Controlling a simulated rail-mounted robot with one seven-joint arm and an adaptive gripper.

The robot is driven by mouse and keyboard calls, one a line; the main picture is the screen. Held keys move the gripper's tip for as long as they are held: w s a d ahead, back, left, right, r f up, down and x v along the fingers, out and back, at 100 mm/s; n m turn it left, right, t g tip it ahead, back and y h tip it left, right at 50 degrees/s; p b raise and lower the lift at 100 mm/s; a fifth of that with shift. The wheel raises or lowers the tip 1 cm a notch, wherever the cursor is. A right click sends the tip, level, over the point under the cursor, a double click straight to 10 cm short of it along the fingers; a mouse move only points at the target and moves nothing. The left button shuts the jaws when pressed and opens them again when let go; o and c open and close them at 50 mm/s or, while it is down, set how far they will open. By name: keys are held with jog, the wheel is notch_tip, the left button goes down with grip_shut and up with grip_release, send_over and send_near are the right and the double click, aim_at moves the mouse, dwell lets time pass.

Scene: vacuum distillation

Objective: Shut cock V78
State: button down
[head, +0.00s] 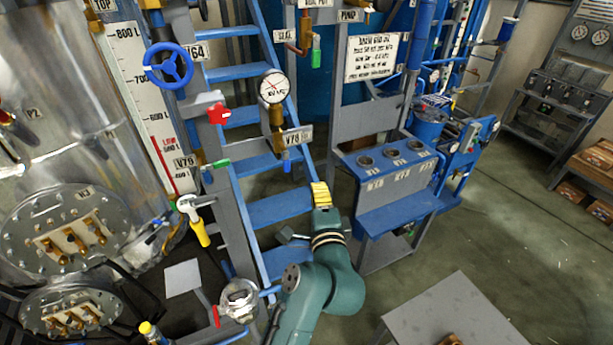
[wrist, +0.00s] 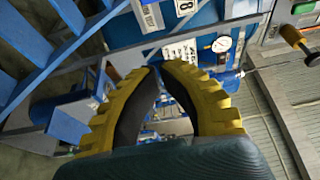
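The handle points roughly downward. My gripper (head: 320,188) has yellow ribbed fingers and is below and right of the cock, apart from it, in front of the blue ladder. In the wrist view the fingertips of my gripper (wrist: 158,67) meet or nearly meet, with nothing held between them. A cut-off tag ending in 8 (wrist: 185,6) shows at the top; the cock's handle cannot be made out there.
A round gauge (head: 273,87) sits above the cock. A red star knob (head: 218,113), a green handle (head: 216,164) and a blue handwheel (head: 168,66) are to the left. The blue ladder (head: 278,208) stands behind my gripper. A blue rack with round holders (head: 395,170) is to the right.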

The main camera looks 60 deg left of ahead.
aim_at(286, 161)
jog(key=shift+w+r, duration=0.1)
jog(key=a+p, duration=0.2)
jog(key=a, duration=0.7)
jog(key=shift+a, duration=0.15)
jog(key=shift+p, duration=0.35)
